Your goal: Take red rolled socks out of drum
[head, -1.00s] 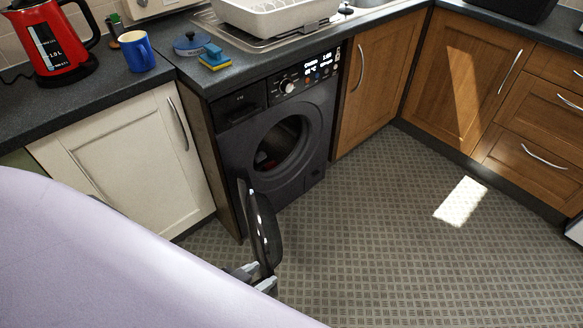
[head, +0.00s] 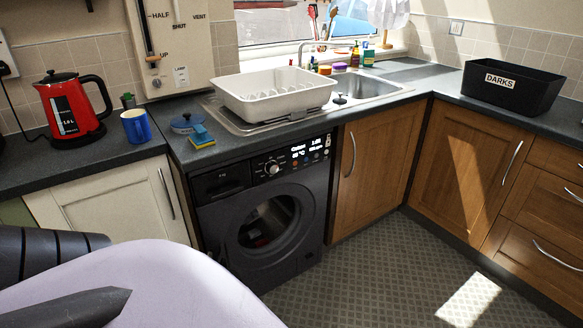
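The dark washing machine (head: 245,275) stands under the counter, its display lit. Its round drum front (head: 268,222) faces me. I cannot tell clearly whether the door is open or shut. A small red patch (head: 262,242) shows low inside the round opening, too small and dark to identify as socks. Neither gripper's fingertips can be made out in the head view. The lower left of the picture is covered by close foreground shapes, which hide the floor there.
On the counter are a red kettle (head: 73,108), a blue mug (head: 135,126), a sponge (head: 201,137) and a white dish rack (head: 274,92) by the sink (head: 372,88). A black box marked DARKS (head: 512,87) stands at right. The floor (head: 375,270) is clear.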

